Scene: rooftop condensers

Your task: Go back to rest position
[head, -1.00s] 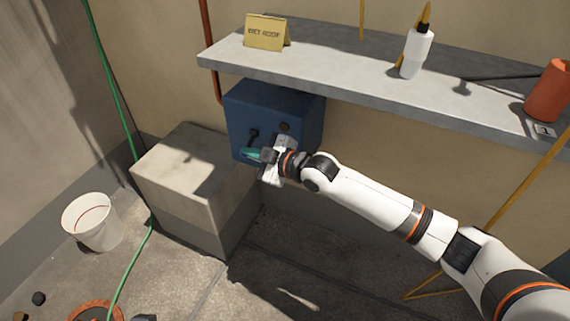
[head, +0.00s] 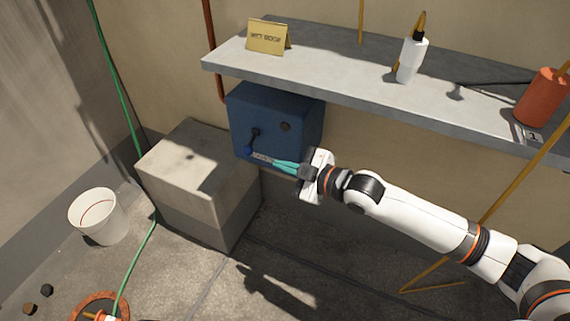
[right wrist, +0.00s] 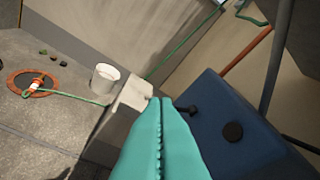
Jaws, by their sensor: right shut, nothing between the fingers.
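My right gripper (head: 278,165) reaches in from the right in the head view, with its teal fingers shut and empty. The fingers point left, in front of the lower edge of the blue box (head: 300,112). The box hangs under the grey shelf and has a dark lever handle (head: 253,138) and a round dark knob (head: 285,126). In the right wrist view the shut teal fingers (right wrist: 159,100) fill the lower middle, with the blue box (right wrist: 222,100) to their right. I cannot tell whether the fingertips touch anything. My left gripper is out of view.
The shelf (head: 340,82) holds a yellow sign (head: 267,37), a white bottle (head: 411,60) and an orange cylinder (head: 541,97). A concrete block (head: 190,165) stands left of the arm. A white bucket (head: 99,217) and a green hose (head: 137,260) are on the floor.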

